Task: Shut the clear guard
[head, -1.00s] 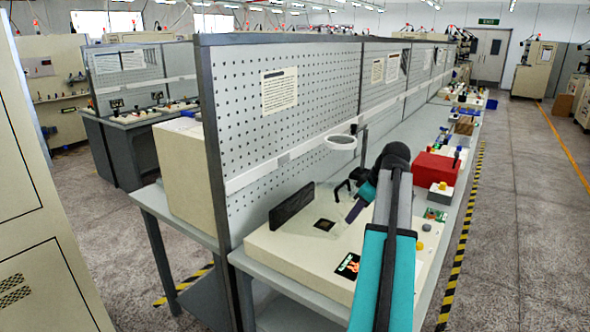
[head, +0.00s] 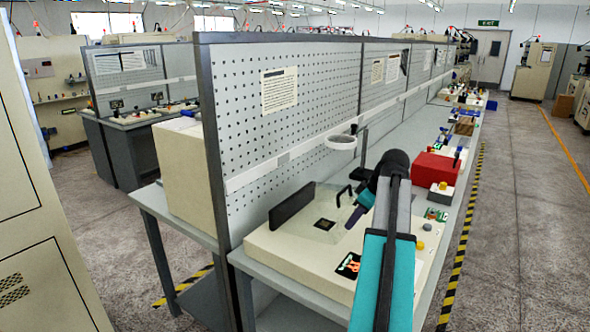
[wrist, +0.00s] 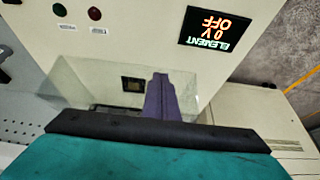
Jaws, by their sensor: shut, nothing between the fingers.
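The clear guard (head: 322,229) is a faint see-through panel on the cream machine top, beside a dark upright block. It also shows in the wrist view (wrist: 75,85) as a glassy sheet with a pale edge. A dark window (head: 324,224) shows at the guard. My gripper (head: 353,219) has purple fingers, closed together and empty, at the guard's right side in the head view. In the wrist view its fingers (wrist: 161,90) overlap the panel. I cannot tell whether they touch it, nor the guard's exact angle.
The cream machine (head: 290,250) carries a lit display (head: 348,265) reading "ELEMENT 0 V OFF". The dark block (head: 292,207) stands at its left. A pegboard wall (head: 290,130) rises behind. A red box (head: 435,167) sits farther along the bench. The right aisle is clear.

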